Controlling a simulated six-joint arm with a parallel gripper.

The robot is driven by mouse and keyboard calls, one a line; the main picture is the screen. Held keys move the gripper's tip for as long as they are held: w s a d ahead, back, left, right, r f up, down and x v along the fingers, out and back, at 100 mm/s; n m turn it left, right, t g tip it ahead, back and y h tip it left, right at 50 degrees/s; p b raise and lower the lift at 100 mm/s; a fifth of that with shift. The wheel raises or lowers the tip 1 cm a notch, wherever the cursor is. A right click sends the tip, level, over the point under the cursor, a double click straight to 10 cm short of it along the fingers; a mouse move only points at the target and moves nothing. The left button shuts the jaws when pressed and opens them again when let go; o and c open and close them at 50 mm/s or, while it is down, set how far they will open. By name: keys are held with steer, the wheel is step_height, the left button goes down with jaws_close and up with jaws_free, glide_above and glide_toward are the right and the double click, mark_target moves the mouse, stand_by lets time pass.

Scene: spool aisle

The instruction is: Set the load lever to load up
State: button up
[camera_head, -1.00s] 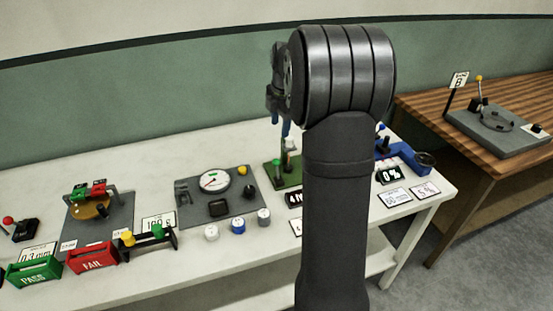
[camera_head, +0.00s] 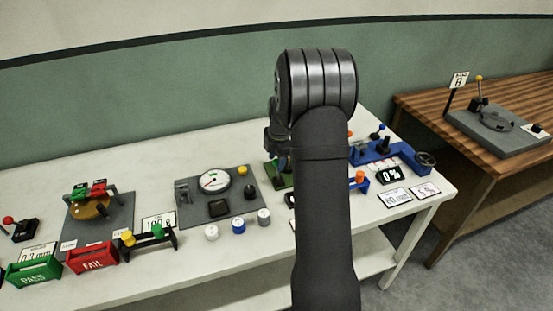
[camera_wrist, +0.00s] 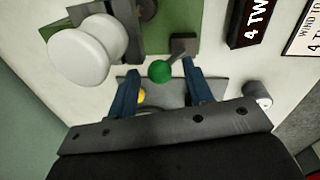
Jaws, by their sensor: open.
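In the wrist view a lever with a green ball knob (camera_wrist: 160,71) leans from a dark square base (camera_wrist: 183,43) on a green plate (camera_wrist: 207,14). No label naming it the load lever is readable. My gripper (camera_wrist: 161,74) is open, with its two blue fingers on either side of the green ball. I cannot tell whether either finger touches it. In the head view my arm hides the lever and most of my gripper, and part of the green plate (camera_head: 284,182) shows beside the arm.
A grey gauge panel (camera_head: 183,214) stands left of my arm, and a blue device (camera_head: 372,155) with a handwheel stands right. Several small weights sit on the white table (camera_head: 150,159) in front of the gauge.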

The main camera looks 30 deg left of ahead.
jaws_close()
steer(key=shift+s+d, duration=0.1)
steer(key=shift+s+d+r+t+y, duration=0.15)
steer(key=shift+s+d+t+y, duration=0.45)
steer(key=shift+t+y, duration=0.35)
steer(key=shift+s+d+t+y, duration=0.45)
steer(key=shift+t+y, duration=0.2)
steer(key=shift+y, duration=0.1)
steer(key=shift+s+d+t+y, duration=0.3)
steer(key=shift+t+y, duration=0.1)
steer(key=shift+t, duration=0.1)
jaws_free()
